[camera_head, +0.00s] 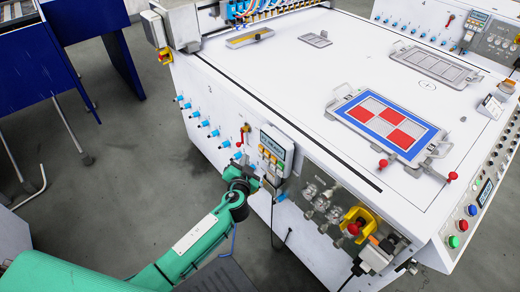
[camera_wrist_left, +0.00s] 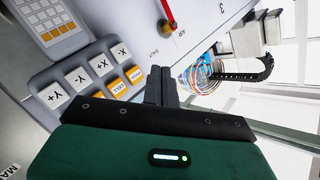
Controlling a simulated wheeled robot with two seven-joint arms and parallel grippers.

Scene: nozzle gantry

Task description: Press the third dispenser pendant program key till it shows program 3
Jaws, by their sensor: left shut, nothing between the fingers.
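The dispenser pendant (camera_head: 276,147) hangs on the machine's front side, with a pale display whose text is too small to read. My left gripper (camera_head: 240,160) is shut and empty, beside the pendant's left edge. In the wrist view its dark fingertips (camera_wrist_left: 161,70) lie just right of the orange keys; contact cannot be told. My right gripper is in neither view.
A red-handled valve (camera_head: 242,136) sits left of the pendant, close to my gripper. Blue fittings (camera_head: 205,123) line the side under a printed number. A yellow-collared emergency stop (camera_head: 356,225) is lower right. The open floor (camera_head: 110,175) lies left.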

